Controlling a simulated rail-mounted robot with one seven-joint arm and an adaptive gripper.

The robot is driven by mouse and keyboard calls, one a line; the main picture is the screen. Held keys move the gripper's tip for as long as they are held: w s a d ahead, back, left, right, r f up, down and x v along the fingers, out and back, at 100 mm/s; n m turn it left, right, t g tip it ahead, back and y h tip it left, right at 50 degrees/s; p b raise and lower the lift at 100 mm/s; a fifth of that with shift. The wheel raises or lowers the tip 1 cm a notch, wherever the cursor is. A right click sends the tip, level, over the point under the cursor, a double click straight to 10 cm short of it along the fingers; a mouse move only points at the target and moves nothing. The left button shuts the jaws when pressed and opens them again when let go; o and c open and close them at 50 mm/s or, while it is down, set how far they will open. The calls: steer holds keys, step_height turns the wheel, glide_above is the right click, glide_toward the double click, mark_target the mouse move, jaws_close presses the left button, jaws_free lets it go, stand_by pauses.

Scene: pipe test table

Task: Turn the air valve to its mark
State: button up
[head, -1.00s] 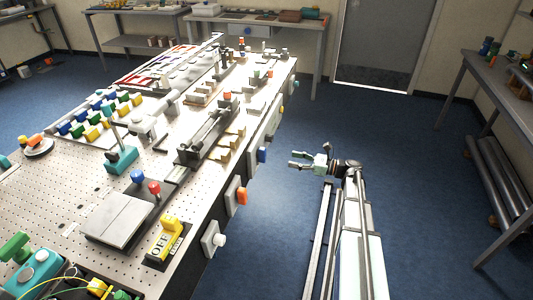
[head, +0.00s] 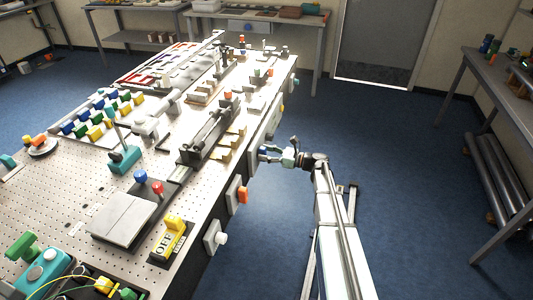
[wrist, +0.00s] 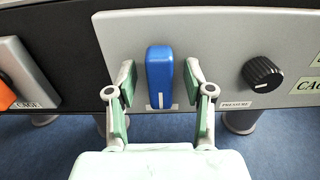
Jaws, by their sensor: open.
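The air valve appears to be the blue lever handle (wrist: 159,76) on a grey panel (wrist: 215,30) on the table's side, seen in the wrist view. The handle stands upright, with a white line near its lower end. Its label is not readable; my gripper hides part of the panel below it. My gripper (wrist: 160,88) is open, one finger on each side of the blue handle, with a visible gap on both sides. In the head view my gripper (head: 266,153) is at the table's right side, and its fingers cover most of the handle.
A black knob (wrist: 263,74) labelled PRESSURE is to the right of the handle. An orange handle (wrist: 5,95) on another panel is to the left. In the head view, the orange handle (head: 243,195) and a white knob (head: 221,238) stick out nearer me.

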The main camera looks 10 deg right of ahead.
jaws_close()
steer(key=shift+f+n+b, duration=0.1)
steer(key=shift+n+b, duration=0.3)
steer(key=shift+b, duration=0.3)
steer(key=n+b, duration=0.5)
steer(key=b, duration=0.2)
steer(key=n+b, duration=0.6)
steer(key=b, duration=0.1)
steer(key=s+f+n+b, duration=0.1)
steer(key=n+b, duration=0.5)
steer(key=b, duration=0.2)
steer(key=shift+a, duration=0.25)
steer(key=shift+r, duration=0.1)
